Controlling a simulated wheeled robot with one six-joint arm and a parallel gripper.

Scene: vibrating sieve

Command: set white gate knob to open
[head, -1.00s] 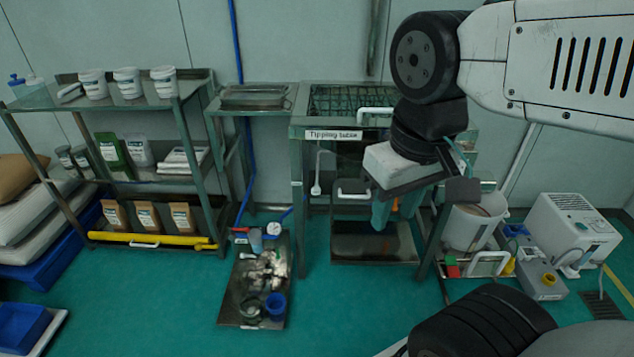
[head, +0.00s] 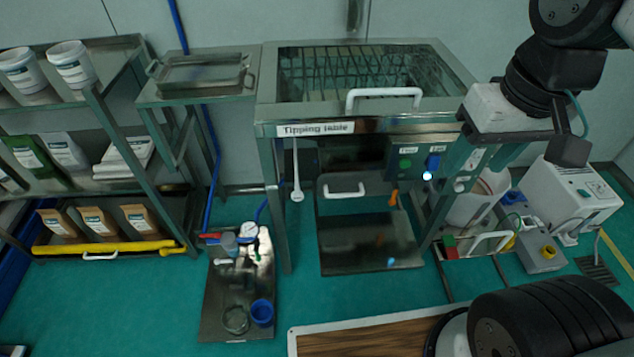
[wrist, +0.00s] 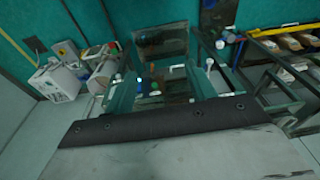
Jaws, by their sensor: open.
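The tipping table (head: 316,129) stands in the middle of the head view. Under its right front, a control box (head: 412,160) carries a green button (head: 405,163) and a blue switch (head: 432,161). A small round white knob (head: 427,176) sits just below the switch; I cannot tell for sure that it is the gate knob, nor its setting. A white rod with a round end (head: 297,194) hangs at the table's left. My gripper (head: 521,155) is open and empty, right of the control box and apart from it. The wrist view shows the table front upside down.
A shelf rack (head: 110,118) stands left. A floor tray (head: 222,300) holds a blue cup (head: 262,312) and other items. A white machine (head: 570,200) and a grey box (head: 541,250) stand right. Green floor (head: 330,300) is clear before the table.

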